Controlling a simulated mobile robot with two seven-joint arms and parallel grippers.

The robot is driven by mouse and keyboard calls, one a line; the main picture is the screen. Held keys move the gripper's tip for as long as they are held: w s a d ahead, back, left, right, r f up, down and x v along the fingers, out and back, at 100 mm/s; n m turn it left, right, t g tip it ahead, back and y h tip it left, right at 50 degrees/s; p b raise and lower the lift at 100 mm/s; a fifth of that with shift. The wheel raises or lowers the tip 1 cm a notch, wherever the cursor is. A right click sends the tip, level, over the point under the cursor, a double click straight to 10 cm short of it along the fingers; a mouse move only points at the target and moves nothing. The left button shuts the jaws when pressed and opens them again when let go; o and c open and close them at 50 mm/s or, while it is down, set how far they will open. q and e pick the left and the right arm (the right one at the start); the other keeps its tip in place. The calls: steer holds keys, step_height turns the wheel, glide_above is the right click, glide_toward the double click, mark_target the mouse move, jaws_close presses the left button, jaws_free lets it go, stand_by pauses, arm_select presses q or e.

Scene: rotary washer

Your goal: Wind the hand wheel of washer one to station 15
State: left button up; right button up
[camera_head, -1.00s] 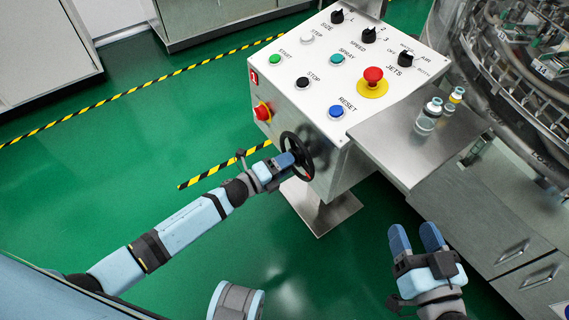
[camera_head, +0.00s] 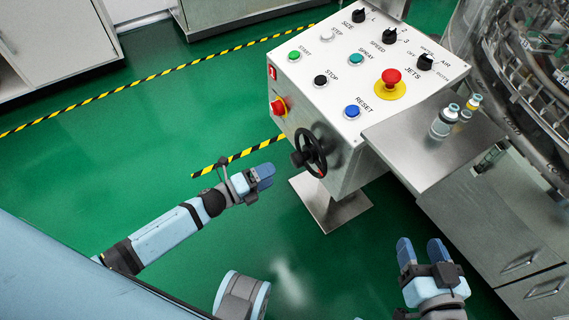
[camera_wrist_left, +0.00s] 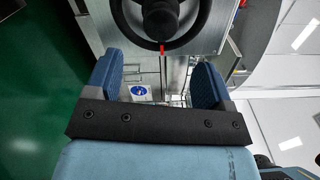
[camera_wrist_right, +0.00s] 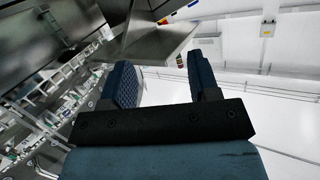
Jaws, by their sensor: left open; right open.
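The black hand wheel (camera_head: 310,153) is on the near left side of the grey control box (camera_head: 345,160). In the left wrist view the wheel (camera_wrist_left: 203,32) shows at the top, with its dark hub and a red mark at its lower rim. My left gripper (camera_head: 265,177) is open and empty, a short way left of and below the wheel, apart from it. In its wrist view both fingers (camera_wrist_left: 158,88) stand wide apart with nothing between them. My right gripper (camera_head: 421,252) is open and empty, low at the right, below the steel shelf.
The box's top panel has knobs, push buttons and a red mushroom stop (camera_head: 391,77). A red knob (camera_head: 279,106) sits on its side, above the wheel. Vials (camera_head: 445,121) stand on the steel shelf (camera_head: 420,150), beside the rotary machine (camera_head: 520,70). Green floor is clear at left.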

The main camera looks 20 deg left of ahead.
arm_select(q)
steer(key=v, duration=0.3)
steer(key=shift+s+a, duration=0.25)
arm_select(e)
steer(key=shift+s+d+f, duration=0.2)
steer(key=shift+d+f, duration=0.1)
steer(key=shift+f, duration=0.3)
steer(key=shift+w+a+r, duration=0.15)
steer(key=shift+r, duration=0.05)
